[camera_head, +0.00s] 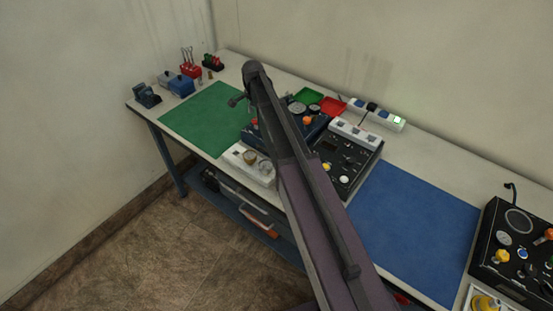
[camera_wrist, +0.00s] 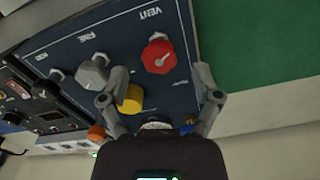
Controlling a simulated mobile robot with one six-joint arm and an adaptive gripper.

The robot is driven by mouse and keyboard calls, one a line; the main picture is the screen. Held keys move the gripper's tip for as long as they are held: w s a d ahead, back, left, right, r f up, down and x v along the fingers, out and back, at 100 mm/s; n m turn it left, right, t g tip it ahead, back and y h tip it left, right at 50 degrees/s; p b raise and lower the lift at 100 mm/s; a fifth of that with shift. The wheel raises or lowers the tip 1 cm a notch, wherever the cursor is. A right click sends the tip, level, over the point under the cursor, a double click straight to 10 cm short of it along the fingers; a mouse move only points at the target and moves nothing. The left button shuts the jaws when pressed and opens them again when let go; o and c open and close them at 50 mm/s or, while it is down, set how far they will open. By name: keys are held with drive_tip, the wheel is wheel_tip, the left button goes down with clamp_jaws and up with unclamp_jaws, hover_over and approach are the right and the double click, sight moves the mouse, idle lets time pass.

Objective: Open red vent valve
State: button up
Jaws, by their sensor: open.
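The red vent valve (camera_wrist: 159,56) is an octagonal red knob on a dark blue panel (camera_wrist: 60,42), below the printed word VENT, in the wrist view. My gripper (camera_wrist: 158,86) is open, its two fingers spread either side below the red knob in the picture. The fingers do not hold the knob. A yellow knob (camera_wrist: 131,99) shows between the fingers, close to the left one. A grey knob (camera_wrist: 93,70) sits left of the left fingertip.
A green mat (camera_head: 203,118) lies left of the panel and a blue mat (camera_head: 415,225) to the right. A black control box (camera_head: 344,160) stands beside the panel. A power strip (camera_head: 378,114) lies behind. Another black box (camera_head: 520,240) stands at far right.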

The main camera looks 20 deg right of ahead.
sight(256, 119)
drive_tip(key=shift+r+p, duration=5.65)
drive_tip(key=shift+r, duration=0.35)
drive_tip(key=s+f+n+b, duration=0.3)
drive_tip(key=s+n, duration=0.4)
drive_tip(key=s, duration=0.7)
drive_tip(key=s+f+n+b, duration=0.4)
drive_tip(key=s+n, duration=0.2)
drive_tip(key=s, duration=0.9)
drive_tip(key=shift+s+f+n, duration=0.15)
drive_tip(key=shift+f+n, duration=0.05)
drive_tip(key=shift+n, duration=0.2)
